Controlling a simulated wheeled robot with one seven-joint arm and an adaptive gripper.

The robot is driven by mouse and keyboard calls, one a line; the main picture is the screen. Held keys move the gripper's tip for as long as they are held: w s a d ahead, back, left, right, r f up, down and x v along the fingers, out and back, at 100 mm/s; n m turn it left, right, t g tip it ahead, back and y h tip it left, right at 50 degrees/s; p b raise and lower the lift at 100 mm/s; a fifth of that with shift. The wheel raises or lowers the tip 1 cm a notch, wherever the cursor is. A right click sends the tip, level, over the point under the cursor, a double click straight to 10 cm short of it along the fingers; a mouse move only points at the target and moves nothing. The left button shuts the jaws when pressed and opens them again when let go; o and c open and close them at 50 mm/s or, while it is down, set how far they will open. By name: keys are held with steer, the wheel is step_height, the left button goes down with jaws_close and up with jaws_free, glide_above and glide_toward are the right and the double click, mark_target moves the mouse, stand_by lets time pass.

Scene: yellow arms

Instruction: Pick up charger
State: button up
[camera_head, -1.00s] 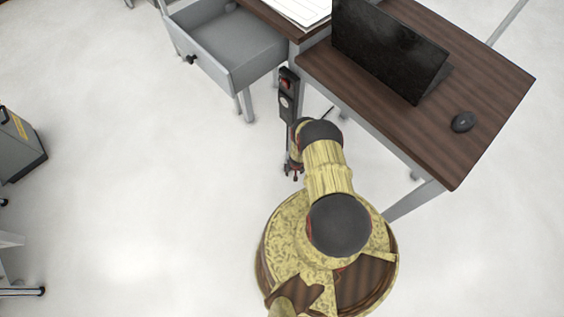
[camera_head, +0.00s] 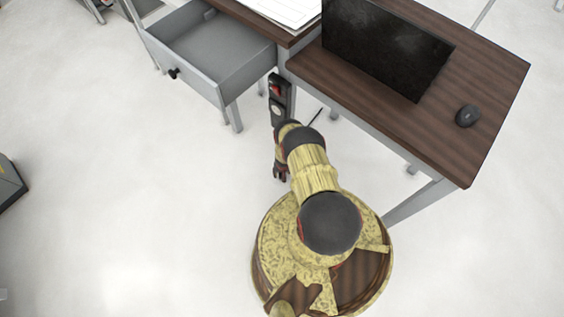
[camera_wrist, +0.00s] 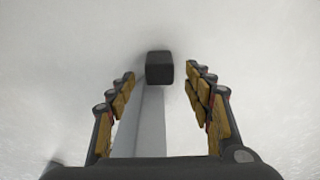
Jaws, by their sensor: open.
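I cannot pick out the charger with certainty in either view.
The grey drawer (camera_head: 196,82) stands open left of the wooden desk (camera_head: 440,140). Papers (camera_head: 283,10) lie at the back. The white floor at left is mostly clear.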

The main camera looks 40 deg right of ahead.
steer(key=shift+w+d+f+b, duration=0.1)
steer(key=shift+f+b, duration=0.8)
steer(key=shift+f, duration=0.5)
steer(key=shift+c, duration=0.8)
steer(key=c, duration=1.1)
jaws_close()
